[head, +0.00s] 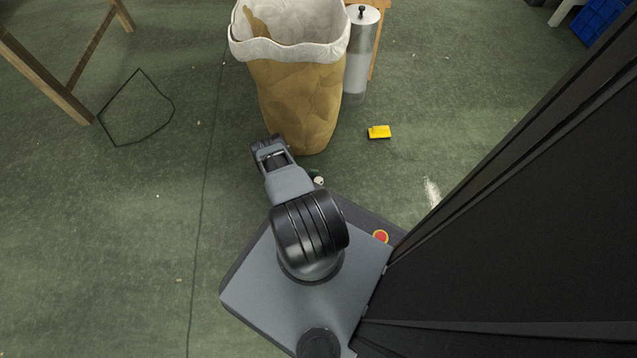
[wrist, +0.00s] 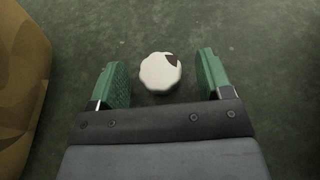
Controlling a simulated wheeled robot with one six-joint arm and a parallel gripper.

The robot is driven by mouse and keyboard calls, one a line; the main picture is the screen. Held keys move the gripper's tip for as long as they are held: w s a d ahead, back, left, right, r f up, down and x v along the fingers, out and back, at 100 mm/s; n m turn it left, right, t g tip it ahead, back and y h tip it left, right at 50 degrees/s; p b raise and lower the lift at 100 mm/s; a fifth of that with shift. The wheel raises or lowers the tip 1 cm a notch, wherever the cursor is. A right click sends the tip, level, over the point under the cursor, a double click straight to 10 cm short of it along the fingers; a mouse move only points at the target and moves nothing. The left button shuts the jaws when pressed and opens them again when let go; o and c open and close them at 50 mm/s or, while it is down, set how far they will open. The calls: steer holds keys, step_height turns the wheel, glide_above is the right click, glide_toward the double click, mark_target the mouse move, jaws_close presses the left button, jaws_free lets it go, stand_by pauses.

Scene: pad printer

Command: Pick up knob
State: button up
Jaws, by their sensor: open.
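A white knob (wrist: 160,72) with a scalloped edge and a dark patch at its upper right lies on the green floor in the wrist view. My gripper (wrist: 162,80) is open, with one green finger to the left of the knob and one to the right. Gaps show between the knob and both fingers, so it is not held. In the head view the fingertips are mostly hidden under the arm.
A tan fabric basket (head: 295,95) with a pale lining stands close in front of my arm; its side (wrist: 20,80) fills the wrist view's left edge. A metal cylinder (head: 358,65) stands beside it. A yellow block (head: 379,132) lies to the right. Open floor lies left.

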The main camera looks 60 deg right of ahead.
steer(key=shift+d, duration=0.1)
steer(key=shift+c, duration=0.5)
steer(key=c, duration=0.9)
steer(key=shift+r+p, duration=0.4)
steer(key=shift+r, duration=0.15)
step_height(320, 180, up, 2)
steer(key=shift+r+p, duration=0.2)
steer(key=shift+p, duration=0.55)
steer(key=w+a+r+p, duration=0.5)
steer(key=w+a+r, duration=0.2)
steer(key=a, duration=0.5)
step_height(320, 180, up, 2)
steer(key=shift+r, duration=0.2)
steer(key=shift+w, duration=0.15)
